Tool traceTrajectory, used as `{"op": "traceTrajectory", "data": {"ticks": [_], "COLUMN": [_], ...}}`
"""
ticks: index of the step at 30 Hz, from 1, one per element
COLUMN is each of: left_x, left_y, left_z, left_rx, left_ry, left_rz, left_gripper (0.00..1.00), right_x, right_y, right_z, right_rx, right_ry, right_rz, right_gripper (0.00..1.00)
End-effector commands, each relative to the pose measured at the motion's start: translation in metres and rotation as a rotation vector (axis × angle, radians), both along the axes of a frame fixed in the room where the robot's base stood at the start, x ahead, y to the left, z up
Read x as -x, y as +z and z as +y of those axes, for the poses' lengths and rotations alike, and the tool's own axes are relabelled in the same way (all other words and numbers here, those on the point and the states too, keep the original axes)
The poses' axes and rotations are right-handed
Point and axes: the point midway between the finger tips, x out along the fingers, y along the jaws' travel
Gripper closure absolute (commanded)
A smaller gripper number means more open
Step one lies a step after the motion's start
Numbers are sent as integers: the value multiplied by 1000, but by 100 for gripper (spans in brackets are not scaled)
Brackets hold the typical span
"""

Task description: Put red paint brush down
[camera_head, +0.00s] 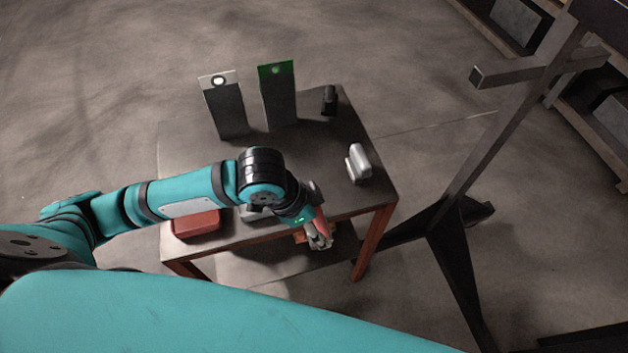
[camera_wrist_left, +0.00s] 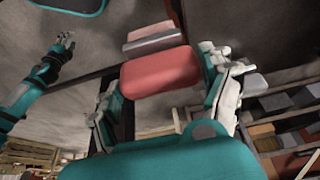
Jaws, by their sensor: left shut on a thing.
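My left gripper (camera_head: 319,241) is past the front edge of the table (camera_head: 300,160), near its right half, pointing down. It is shut on the red paint brush (camera_head: 320,220), of which only a small red part shows between the fingers. In the left wrist view the brush (camera_wrist_left: 160,70) is a wide red body with a pale grey band beyond it, between the two fingers of the left gripper (camera_wrist_left: 165,95). Another teal arm, which looks like my right one, shows at the left of that view with its gripper (camera_wrist_left: 62,45), too small to read.
On the table stand two upright panels, one with a white ring (camera_head: 225,105) and one green-topped (camera_head: 278,95). A black item (camera_head: 329,100), a silver item (camera_head: 358,163) and a red block (camera_head: 197,222) lie near the edges. A dark metal stand (camera_head: 500,130) is at right. The table's middle is clear.

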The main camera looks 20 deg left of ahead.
Motion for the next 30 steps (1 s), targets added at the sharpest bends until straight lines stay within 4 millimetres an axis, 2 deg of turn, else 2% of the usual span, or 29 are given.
{"op": "traceTrajectory", "data": {"ticks": [5, 12, 15, 23, 26, 29, 30], "left_x": [-33, -94, -114, -137, -153, -148, -148], "left_y": [1, -5, -8, -12, -12, -32, -32], "left_z": [12, 32, 39, 47, 53, 52, 51], "left_rx": [-2, 1, 1, 1, 1, 1, 2], "left_ry": [8, 7, 6, 3, 6, 2, 3], "left_rz": [-3, -2, -2, -2, -3, 4, 3], "left_gripper": [45, 45, 45, 45, 45, 45, 45], "right_x": [0, 0, 0, 0, 0, 0, 0], "right_y": [9, 23, 27, 31, 35, 43, 52], "right_z": [-4, -5, -5, -5, -5, -5, -5], "right_rx": [4, 6, 6, 6, 6, 6, 6], "right_ry": [1, -1, -2, -2, -2, -2, -2], "right_rz": [0, 0, 0, 1, 1, 1, 1], "right_gripper": [60, 60, 60, 60, 60, 60, 60]}}
